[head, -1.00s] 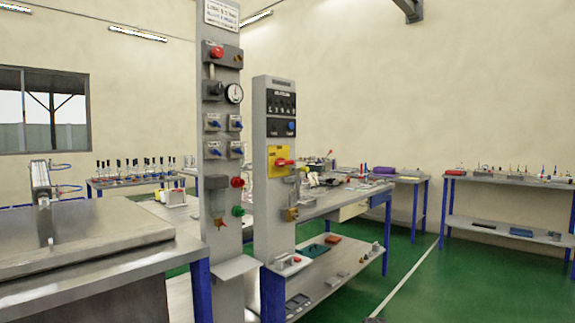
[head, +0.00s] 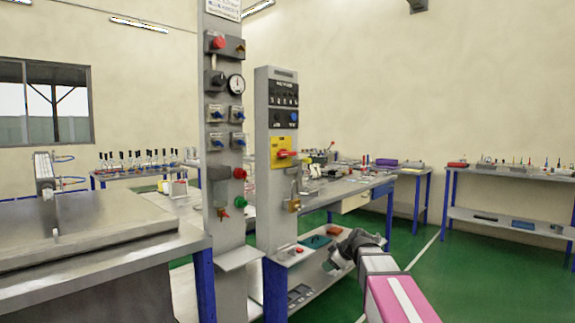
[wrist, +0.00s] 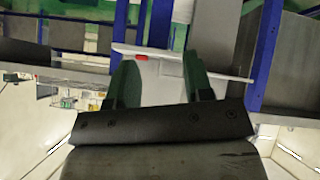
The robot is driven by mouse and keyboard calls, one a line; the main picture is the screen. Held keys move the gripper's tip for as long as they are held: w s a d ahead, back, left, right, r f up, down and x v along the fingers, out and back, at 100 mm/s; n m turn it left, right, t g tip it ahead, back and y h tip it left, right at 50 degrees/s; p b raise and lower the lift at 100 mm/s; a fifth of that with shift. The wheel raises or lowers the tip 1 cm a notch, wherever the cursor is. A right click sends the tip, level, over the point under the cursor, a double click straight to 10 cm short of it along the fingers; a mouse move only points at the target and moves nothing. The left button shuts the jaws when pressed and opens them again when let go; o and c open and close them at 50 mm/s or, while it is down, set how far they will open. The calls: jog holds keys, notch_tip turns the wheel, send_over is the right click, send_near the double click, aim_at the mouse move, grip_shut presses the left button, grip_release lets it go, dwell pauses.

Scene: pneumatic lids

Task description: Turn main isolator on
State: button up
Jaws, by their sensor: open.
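The main isolator looks to be the red rotary handle (head: 287,154) on a yellow plate (head: 281,146), halfway up the right grey column (head: 262,190). The handle points sideways, roughly level. A brass padlock (head: 293,206) hangs on a fitting below it. My gripper (head: 335,258) is low and to the right of the column, well below the isolator and apart from it. In the wrist view my gripper (wrist: 160,82) shows two dark green fingers spread apart with nothing between them. The isolator is not recognisable in the wrist view.
A taller left column (head: 220,265) carries a red button (head: 218,42), a gauge (head: 236,84) and blue switches. A steel bench (head: 100,270) stands at left. A workbench with a lower shelf (head: 305,275) is behind the right column. Green floor (head: 470,270) is clear at right.

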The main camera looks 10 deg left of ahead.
jog(key=w+a+r+n+t+y, duration=0.1)
jog(key=w+a+r+n+y, duration=0.2)
jog(key=r, duration=0.6)
jog(key=w+a+r+n+t, duration=0.2)
jog(key=r+n, duration=0.2)
jog(key=r, duration=0.5)
jog(key=n+t+y, duration=0.2)
jog(key=n+y, duration=0.2)
jog(key=n, duration=0.4)
send_near(289, 154)
jog(key=x, duration=1.1)
jog(key=shift+w+f, duration=0.1)
jog(key=c, duration=0.5)
